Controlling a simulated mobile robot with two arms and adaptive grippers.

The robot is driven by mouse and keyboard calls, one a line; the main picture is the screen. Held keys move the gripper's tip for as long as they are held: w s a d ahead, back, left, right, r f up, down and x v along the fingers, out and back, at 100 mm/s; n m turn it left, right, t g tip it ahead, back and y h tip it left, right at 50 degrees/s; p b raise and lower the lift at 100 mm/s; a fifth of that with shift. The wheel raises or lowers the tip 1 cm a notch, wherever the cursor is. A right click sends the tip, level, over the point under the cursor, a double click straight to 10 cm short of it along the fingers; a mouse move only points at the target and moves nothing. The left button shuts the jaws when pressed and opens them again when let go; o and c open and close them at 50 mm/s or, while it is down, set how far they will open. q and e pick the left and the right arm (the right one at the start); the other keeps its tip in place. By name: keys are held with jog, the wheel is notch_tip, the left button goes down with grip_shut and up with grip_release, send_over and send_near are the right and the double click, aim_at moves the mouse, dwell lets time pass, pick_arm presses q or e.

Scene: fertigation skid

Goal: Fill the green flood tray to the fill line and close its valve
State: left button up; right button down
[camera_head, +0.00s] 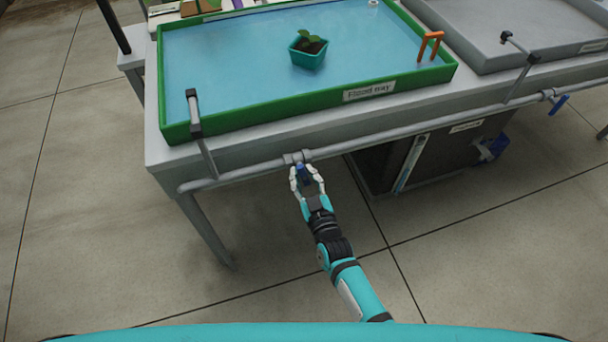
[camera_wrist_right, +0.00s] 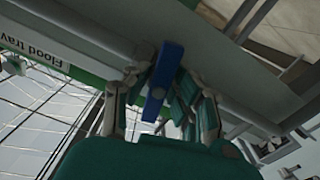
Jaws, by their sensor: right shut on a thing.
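The green flood tray (camera_head: 297,103) stands on the grey bench and holds blue water (camera_head: 240,62). A label is on its front wall. The fill line cannot be made out. An orange bracket (camera_head: 431,46) stands at the tray's right end. My right gripper (camera_head: 306,175) is at the pipe below the tray's front, shut on the blue valve handle (camera_head: 302,170). In the right wrist view the blue handle (camera_wrist_right: 163,82) lies between the fingers of the right gripper (camera_wrist_right: 160,100) and points across the pipe. My left gripper is out of view.
A potted seedling (camera_head: 309,49) is in the water. A grey tray (camera_head: 520,35) stands to the right. The grey pipe (camera_head: 400,128) runs along the bench front to another blue-handled valve (camera_head: 558,104). A dark tank (camera_head: 440,155) is under the bench. The floor in front is clear.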

jog(key=shift+m, duration=1.4)
jog(key=c, duration=1.2)
grip_release()
jog(key=shift+c, duration=0.2)
jog(key=v, duration=1.2)
